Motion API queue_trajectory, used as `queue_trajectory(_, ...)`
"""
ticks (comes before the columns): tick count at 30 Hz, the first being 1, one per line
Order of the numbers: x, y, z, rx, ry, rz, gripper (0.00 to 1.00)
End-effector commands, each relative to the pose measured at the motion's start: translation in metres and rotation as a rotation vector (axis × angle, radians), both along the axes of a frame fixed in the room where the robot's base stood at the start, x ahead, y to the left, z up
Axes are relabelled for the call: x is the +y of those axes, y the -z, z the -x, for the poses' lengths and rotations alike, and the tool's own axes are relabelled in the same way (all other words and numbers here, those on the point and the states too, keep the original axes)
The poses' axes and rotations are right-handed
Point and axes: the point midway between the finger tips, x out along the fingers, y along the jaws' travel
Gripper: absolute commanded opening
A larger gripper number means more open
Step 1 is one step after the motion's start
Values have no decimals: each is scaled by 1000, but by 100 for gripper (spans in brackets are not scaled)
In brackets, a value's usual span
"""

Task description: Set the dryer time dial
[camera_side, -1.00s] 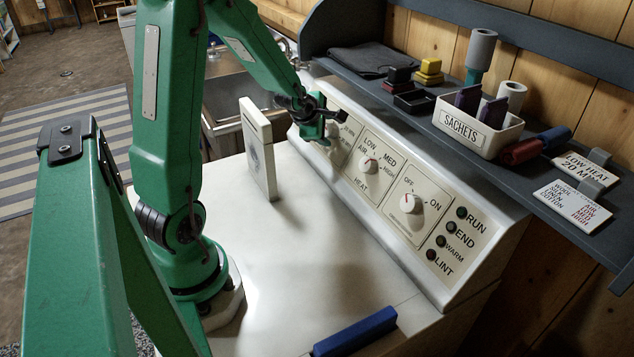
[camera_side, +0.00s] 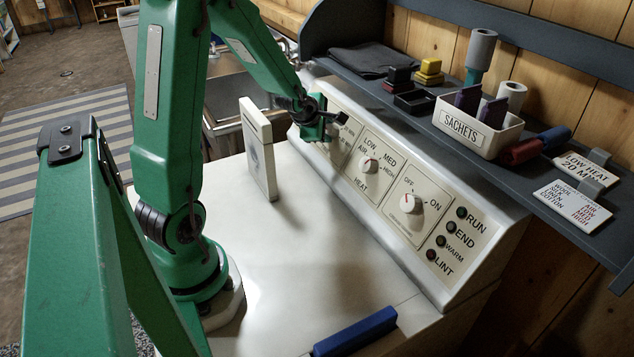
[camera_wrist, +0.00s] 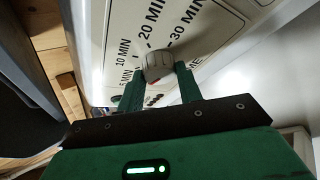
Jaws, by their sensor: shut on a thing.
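The time dial (camera_wrist: 157,66) is a grey knob on the dryer's cream panel (camera_wrist: 110,20), with 10 MIN, 20 MIN and 30 MIN printed around it. My gripper (camera_wrist: 158,84) has its two green fingers on either side of the knob and is shut on it. I cannot make out exactly where the knob's pointer stands. In the side view my gripper (camera_side: 322,128) is at the far left end of the panel and hides the time dial. A card (camera_side: 586,168) on the shelf reads LOW HEAT and 20 M, its end partly covered by a clip.
The heat dial (camera_side: 369,165) and the off/on dial (camera_side: 410,204) sit right of my gripper, then several indicator lamps (camera_side: 445,241). A white upright box (camera_side: 257,150) stands close left of my gripper. The shelf above holds a sachets bin (camera_side: 470,137). The dryer top is mostly clear.

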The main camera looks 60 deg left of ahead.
Motion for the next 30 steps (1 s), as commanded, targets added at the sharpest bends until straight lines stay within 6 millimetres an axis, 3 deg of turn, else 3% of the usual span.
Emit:
queue_trajectory(11,-1,0,1,-4,116,-145,13)
queue_trajectory(30,-4,3,1,14,386,-572,13)
